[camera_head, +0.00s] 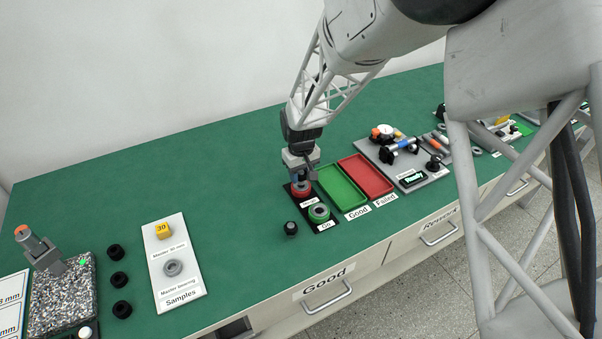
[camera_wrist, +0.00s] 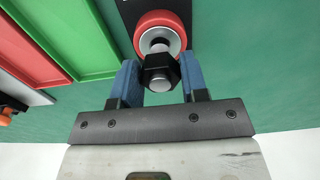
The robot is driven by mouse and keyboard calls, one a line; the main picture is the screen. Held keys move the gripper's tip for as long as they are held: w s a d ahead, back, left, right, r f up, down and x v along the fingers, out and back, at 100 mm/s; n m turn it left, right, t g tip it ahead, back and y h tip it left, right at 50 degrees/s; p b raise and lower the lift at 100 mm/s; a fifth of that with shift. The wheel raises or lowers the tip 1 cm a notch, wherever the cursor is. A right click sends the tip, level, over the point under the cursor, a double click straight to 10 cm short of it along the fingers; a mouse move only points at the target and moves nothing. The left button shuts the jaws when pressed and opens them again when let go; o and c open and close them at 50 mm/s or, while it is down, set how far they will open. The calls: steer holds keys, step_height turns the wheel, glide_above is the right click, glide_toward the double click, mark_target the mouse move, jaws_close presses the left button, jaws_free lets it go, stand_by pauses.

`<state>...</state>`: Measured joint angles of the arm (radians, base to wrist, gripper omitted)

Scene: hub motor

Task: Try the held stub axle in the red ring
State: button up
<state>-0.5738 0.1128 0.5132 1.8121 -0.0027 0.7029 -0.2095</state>
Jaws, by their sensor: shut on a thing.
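My gripper (camera_head: 300,177) is right above the red ring. In the wrist view its blue fingers (camera_wrist: 160,84) are shut on the stub axle (camera_wrist: 159,66), a black hexagonal piece with a bright metal end. The axle is lined up over the ring's bore and overlaps its near edge. I cannot tell whether its lower end is in the bore.
A green tray (camera_head: 343,204) labelled "Good" and a red tray (camera_head: 388,190) labelled "Failed" lie to the right. A black part (camera_head: 291,228) stands just in front of the plate. Several more black parts (camera_head: 117,279) stand far left. The green bench behind is clear.

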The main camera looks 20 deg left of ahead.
steer(key=shift+f, duration=0.6)
stand_by(1.8)
steer(key=shift+r, duration=1)
stand_by(0.5)
steer(key=shift+r, duration=1.7)
